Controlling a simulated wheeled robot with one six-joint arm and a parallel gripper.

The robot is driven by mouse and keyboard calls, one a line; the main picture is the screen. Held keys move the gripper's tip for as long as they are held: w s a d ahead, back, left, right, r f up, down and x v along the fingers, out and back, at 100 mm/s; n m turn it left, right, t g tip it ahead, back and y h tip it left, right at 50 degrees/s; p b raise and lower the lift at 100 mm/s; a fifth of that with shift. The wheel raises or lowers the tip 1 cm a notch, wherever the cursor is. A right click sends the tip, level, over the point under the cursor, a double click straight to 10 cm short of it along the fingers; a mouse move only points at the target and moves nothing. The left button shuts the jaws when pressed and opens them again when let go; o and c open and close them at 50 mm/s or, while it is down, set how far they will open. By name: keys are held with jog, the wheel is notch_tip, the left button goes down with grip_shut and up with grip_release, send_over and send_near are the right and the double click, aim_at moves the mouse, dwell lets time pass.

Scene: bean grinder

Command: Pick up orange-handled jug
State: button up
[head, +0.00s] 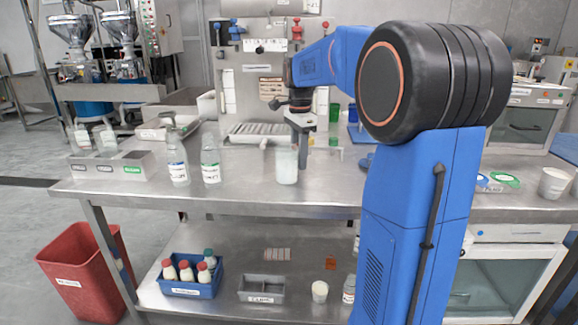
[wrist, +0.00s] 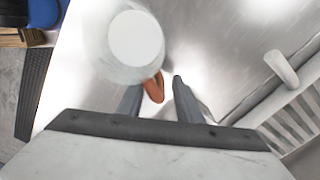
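The jug (head: 287,167) is a whitish, translucent vessel standing upright on the steel table, near the middle of the head view. In the wrist view the jug (wrist: 136,40) shows from above, with a pale round top and its orange handle (wrist: 154,88) pointing toward my gripper. My gripper (wrist: 160,84) is open, and the handle lies between its two fingers, nearer the left one. A gap shows between the handle and the right finger. In the head view my gripper (head: 303,158) points down just right of the jug; the handle is hidden there.
Two clear bottles (head: 178,165) (head: 211,160) stand left of the jug. A slatted tray (head: 265,131) lies behind it, and green cups (head: 334,112) stand back right. A labelled box (head: 112,167) sits at the table's left end. Bare steel lies in front of the jug.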

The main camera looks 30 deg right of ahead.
jog(key=shift+f, duration=0.5)
grip_shut()
jog(key=shift+r, duration=0.25)
jog(key=shift+r, duration=4.75)
